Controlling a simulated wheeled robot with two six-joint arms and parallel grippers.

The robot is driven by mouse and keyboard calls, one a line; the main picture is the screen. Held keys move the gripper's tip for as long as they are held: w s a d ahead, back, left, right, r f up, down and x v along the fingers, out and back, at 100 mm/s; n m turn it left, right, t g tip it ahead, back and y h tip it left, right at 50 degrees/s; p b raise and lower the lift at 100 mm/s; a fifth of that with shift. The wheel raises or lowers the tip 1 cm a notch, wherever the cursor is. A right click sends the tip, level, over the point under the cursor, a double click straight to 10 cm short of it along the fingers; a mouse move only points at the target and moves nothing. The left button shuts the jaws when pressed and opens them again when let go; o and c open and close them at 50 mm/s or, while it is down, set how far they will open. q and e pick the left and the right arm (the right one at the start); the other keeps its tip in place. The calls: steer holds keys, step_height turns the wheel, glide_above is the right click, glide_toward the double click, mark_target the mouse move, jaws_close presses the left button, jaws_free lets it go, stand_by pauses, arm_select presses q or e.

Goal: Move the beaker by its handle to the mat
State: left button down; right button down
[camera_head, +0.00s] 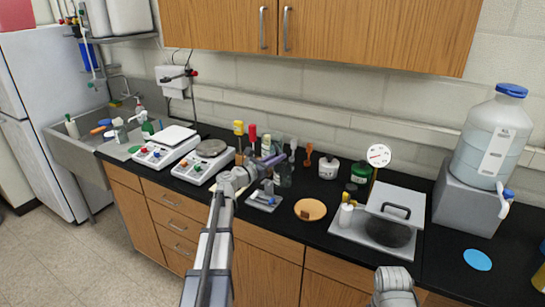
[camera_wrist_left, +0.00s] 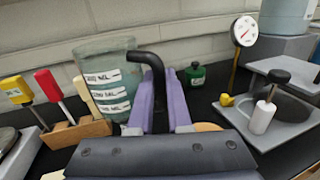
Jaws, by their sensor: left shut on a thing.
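The beaker (camera_wrist_left: 104,85) is clear grey glass with white labels and a black handle (camera_wrist_left: 150,58) on its right side in the left wrist view. My left gripper (camera_wrist_left: 160,95) has purple fingers shut on this handle. In the head view my left gripper (camera_head: 270,162) reaches over the counter and partly covers the beaker (camera_head: 285,176). I cannot tell if the beaker touches the counter. A flat blue disc (camera_head: 478,260) lies at the right, and an orange disc (camera_head: 310,209) lies nearer; either may be the mat. My right gripper is not in view.
A block with yellow and red-handled tools (camera_wrist_left: 75,133) stands left of the beaker. Two scales (camera_head: 203,160) stand further left. A grey tray with a raised lid (camera_head: 395,204), a dial gauge (camera_head: 378,155) and a large water jug (camera_head: 492,140) stand at the right.

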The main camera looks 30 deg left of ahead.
arm_select(q)
steer(key=shift+d, duration=8.55)
step_height(320, 180, down, 17)
steer(key=b, duration=1.6)
steer(key=shift+r+b, duration=0.1)
steer(key=shift+b, duration=0.25)
steer(key=shift+f+b, duration=0.6)
steer(key=shift+b, duration=0.05)
steer(key=c, duration=0.8)
jaws_free()
steer(key=shift+v, duration=3.9)
